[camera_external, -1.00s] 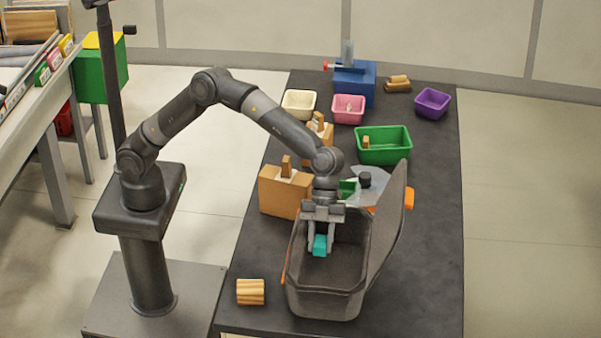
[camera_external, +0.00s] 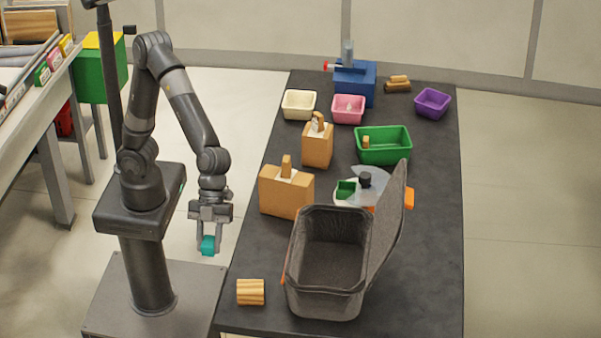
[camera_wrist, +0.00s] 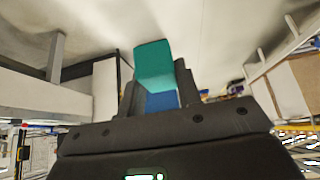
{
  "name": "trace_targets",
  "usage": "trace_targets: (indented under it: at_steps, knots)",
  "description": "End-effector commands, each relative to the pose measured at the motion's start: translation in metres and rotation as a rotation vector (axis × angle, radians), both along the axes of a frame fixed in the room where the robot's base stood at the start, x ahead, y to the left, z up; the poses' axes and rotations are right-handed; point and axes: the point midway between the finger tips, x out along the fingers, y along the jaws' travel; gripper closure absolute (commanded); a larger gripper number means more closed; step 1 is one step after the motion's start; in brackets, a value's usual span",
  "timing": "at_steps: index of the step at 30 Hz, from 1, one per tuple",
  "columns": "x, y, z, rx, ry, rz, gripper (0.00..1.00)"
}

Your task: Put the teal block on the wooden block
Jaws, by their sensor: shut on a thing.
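My gripper (camera_external: 209,238) is shut on the teal block (camera_external: 208,246) and holds it in the air, left of the table's left edge. In the wrist view the teal block (camera_wrist: 154,65) sticks out between the fingers. The wooden block (camera_external: 250,292), striped in light and darker wood, lies on the near left corner of the table. It is below and to the right of my gripper in the external view, and apart from the teal block. I do not make it out in the wrist view.
An open dark bin (camera_external: 330,262) with a raised lid (camera_external: 389,225) stands right of the wooden block. Two tan boxes (camera_external: 286,191) (camera_external: 317,148) stand behind it. Green (camera_external: 383,157), pink (camera_external: 348,117), cream (camera_external: 299,105) and purple (camera_external: 432,103) trays and a blue device (camera_external: 355,85) are farther back.

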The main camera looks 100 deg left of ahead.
Motion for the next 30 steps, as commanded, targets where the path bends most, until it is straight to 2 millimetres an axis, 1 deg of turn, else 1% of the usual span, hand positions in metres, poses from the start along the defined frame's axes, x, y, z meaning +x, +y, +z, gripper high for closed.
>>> trace_targets:
  at_steps: [1,3,6,9,14,17,24,27,30]
  knots:
    - [-0.011,0.002,-0.003,0.001,-0.001,0.002,0.91]
    - [-0.023,0.004,-0.008,0.002,0.000,0.005,0.91]
    - [-0.021,0.003,-0.029,0.000,0.005,0.005,0.91]
    - [-0.021,0.003,-0.045,0.000,0.004,0.003,0.91]
    - [-0.017,0.004,-0.059,-0.001,0.003,0.004,0.91]
    - [-0.003,0.009,-0.069,-0.002,0.003,0.006,0.91]
    - [0.048,0.029,-0.102,-0.001,0.004,0.007,0.91]
    - [0.067,0.037,-0.114,-0.002,0.002,0.006,0.91]
    - [0.080,0.042,-0.122,-0.002,0.002,0.006,0.91]
